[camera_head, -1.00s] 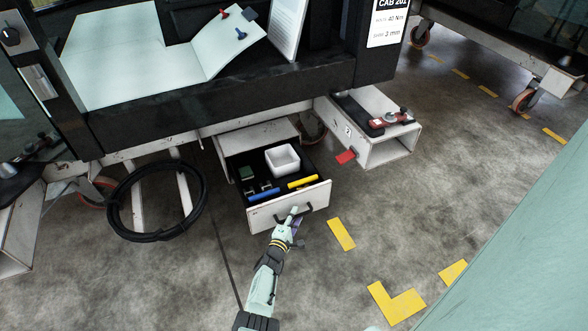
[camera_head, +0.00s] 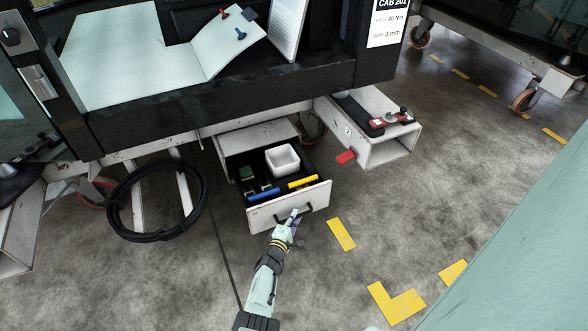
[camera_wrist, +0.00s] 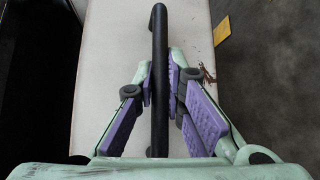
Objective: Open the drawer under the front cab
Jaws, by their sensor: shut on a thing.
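The drawer (camera_head: 264,215) under the front cab is pulled out of its white housing. In the head view its inside shows a white square bin (camera_head: 282,160), a blue item (camera_head: 264,194), a yellow item (camera_head: 303,181) and a small green block (camera_head: 247,173). The black bar handle (camera_head: 308,211) is on the drawer's white front. My gripper (camera_head: 294,215) is at the handle. In the wrist view, the purple pads of my gripper (camera_wrist: 161,88) are closed on both sides of the black handle (camera_wrist: 160,45), which runs between them against the white drawer front (camera_wrist: 115,45).
A black coiled hose (camera_head: 157,237) hangs left of the drawer. Yellow floor marks (camera_head: 341,235) lie on open concrete. A pale green surface (camera_head: 520,240) fills the right edge.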

